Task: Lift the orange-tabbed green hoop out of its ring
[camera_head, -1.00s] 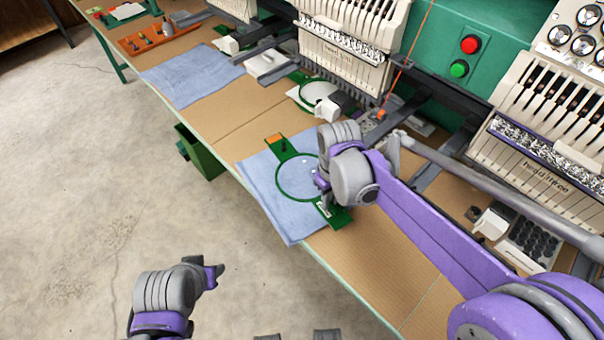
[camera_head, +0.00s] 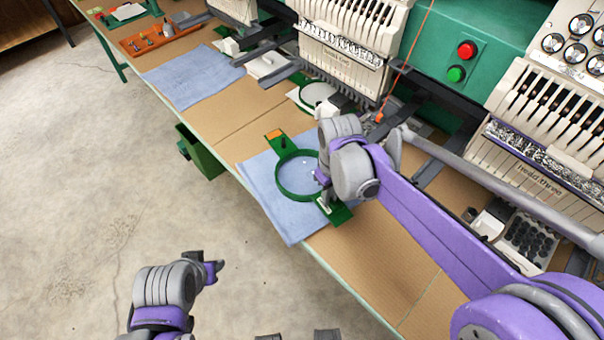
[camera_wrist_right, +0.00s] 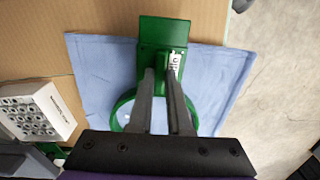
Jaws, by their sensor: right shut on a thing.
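The green hoop (camera_head: 281,185) with its orange tab (camera_head: 275,134) is over a blue cloth (camera_head: 262,205) at the table's front edge. My right gripper (camera_head: 326,198) is at the hoop's near side. In the right wrist view its fingers (camera_wrist_right: 168,75) are shut on a green piece of the hoop beside a white label; the wrist hides part of the hoop. My left gripper (camera_head: 214,271) is over the floor, away from the table.
Embroidery machine heads (camera_head: 345,45) line the table's back. Another blue cloth (camera_head: 192,76) and an orange tray (camera_head: 160,38) lie farther left. A green bin (camera_head: 200,152) hangs below the front edge. Bare table (camera_head: 370,255) shows right of the hoop.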

